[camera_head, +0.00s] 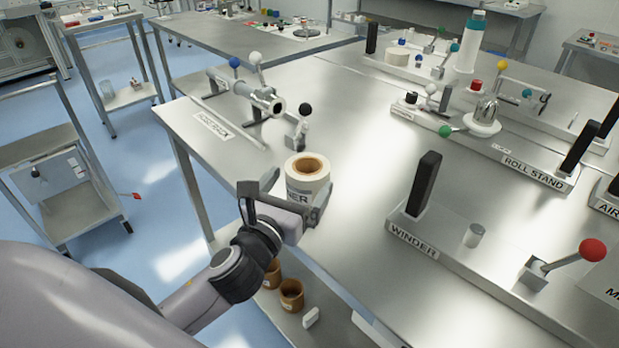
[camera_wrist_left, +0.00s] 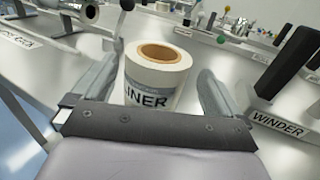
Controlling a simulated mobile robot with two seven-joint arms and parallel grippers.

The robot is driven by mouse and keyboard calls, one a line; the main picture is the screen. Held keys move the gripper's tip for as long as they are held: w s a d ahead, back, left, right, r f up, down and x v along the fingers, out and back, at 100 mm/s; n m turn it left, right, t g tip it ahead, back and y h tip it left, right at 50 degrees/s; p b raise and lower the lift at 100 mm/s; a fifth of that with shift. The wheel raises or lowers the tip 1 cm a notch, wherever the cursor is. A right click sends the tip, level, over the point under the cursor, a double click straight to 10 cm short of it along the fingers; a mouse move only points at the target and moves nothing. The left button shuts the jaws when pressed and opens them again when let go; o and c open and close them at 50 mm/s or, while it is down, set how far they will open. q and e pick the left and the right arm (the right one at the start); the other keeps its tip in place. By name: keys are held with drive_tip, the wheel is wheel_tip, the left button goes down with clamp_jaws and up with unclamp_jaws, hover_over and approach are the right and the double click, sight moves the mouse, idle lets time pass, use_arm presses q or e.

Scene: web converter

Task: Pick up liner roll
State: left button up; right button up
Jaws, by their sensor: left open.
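My left gripper (camera_head: 296,188) is open, with one finger on each side of the roll. In the wrist view a gap shows between the roll and the right finger of the left gripper (camera_wrist_left: 155,85). My right gripper is not in view.
A winder (camera_head: 412,240) with a black upright post stands right of the roll. A black-knobbed lever (camera_head: 303,120) and a metal shaft unit (camera_head: 250,95) stand behind it. The roll stand (camera_head: 535,172) is farther right. Brown cores (camera_head: 291,293) sit on the lower shelf.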

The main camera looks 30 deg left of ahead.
sight(308, 172)
use_arm(q)
drive_tip(key=shift+w+a+f, duration=0.1)
drive_tip(key=shift+w+f, duration=0.05)
drive_tip(key=shift+w, duration=0.75)
drive_tip(key=shift+w+a+f, duration=0.1)
drive_tip(key=shift+w, duration=0.75)
drive_tip(key=shift+w+a+f, duration=0.1)
drive_tip(key=shift+w+f, duration=0.05)
drive_tip(key=shift+w, duration=0.75)
drive_tip(key=shift+c, duration=0.3)
drive_tip(key=c, duration=1)
